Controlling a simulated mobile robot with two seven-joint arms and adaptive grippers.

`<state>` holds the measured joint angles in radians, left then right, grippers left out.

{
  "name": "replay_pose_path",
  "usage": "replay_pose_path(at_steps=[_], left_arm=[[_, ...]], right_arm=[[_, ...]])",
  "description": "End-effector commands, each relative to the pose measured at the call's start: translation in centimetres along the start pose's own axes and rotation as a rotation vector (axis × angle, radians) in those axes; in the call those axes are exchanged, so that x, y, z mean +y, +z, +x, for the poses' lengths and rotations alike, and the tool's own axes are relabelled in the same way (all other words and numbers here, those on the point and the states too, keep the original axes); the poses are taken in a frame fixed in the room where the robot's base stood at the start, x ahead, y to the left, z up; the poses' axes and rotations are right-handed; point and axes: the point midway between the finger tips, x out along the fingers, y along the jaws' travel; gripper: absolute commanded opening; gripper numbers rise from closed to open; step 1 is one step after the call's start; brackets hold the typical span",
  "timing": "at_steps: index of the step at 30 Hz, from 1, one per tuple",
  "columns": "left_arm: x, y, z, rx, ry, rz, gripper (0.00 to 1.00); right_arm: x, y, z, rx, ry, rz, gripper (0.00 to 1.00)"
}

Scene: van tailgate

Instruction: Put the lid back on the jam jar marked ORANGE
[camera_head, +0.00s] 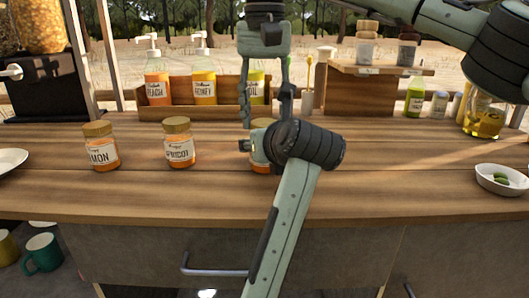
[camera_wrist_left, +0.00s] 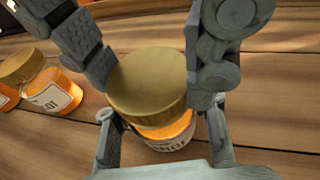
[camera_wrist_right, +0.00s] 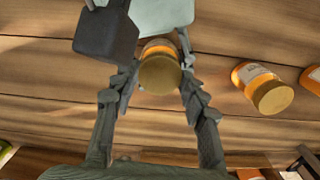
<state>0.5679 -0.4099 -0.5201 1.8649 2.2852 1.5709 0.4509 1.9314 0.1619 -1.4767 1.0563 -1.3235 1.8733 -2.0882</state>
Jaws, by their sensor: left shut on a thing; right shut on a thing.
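The held jam jar (camera_head: 259,163) stands on the counter, mostly hidden by my arms in the head view. Its orange contents and part of a white label show in the left wrist view (camera_wrist_left: 170,140), but the label is unreadable. My left gripper (camera_wrist_left: 162,124) is shut around the jar's body. A gold lid (camera_wrist_left: 147,84) is over the jar's mouth; it also shows in the right wrist view (camera_wrist_right: 159,75). My right gripper (camera_head: 266,122) points down from above and is shut on the lid's sides. I cannot tell whether the lid is seated on the jar.
Two lidded jars stand to the left, one reading "MON" (camera_head: 103,153) and an apricot jar (camera_head: 180,150). A wooden rack (camera_head: 205,112) with pump bottles is behind. A white bowl (camera_head: 500,183) is at the right. The counter front between is clear.

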Motion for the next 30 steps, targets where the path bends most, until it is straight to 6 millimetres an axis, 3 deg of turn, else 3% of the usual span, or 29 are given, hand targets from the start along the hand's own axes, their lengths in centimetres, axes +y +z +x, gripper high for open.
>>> replay_pose_path(at_steps=[6,10,14,22,23,27,30], left_arm=[[-0.04,0.01,-0.02,0.000,-0.001,0.000,0.00],[-0.04,0.01,-0.02,0.000,-0.001,0.000,0.00],[-0.05,0.02,-0.03,-0.001,-0.001,0.000,0.00],[-0.05,0.02,-0.04,-0.001,-0.001,0.000,0.00],[-0.06,0.02,-0.04,-0.001,-0.001,0.001,0.00],[-0.04,0.02,-0.03,0.000,-0.001,0.000,0.00],[0.01,0.01,0.01,0.000,0.000,0.000,0.00]], right_arm=[[-0.07,0.00,0.03,0.000,-0.001,0.446,0.08],[-0.07,0.00,0.03,0.000,-0.002,0.656,0.08],[-0.07,-0.01,0.04,0.001,-0.002,0.748,0.08],[-0.07,-0.02,0.04,0.001,-0.002,0.754,0.08],[-0.08,-0.02,0.04,0.001,-0.002,0.754,0.45],[-0.05,-0.01,0.04,0.001,-0.001,0.753,0.63],[-0.03,0.03,0.04,0.000,0.001,0.752,0.64]])
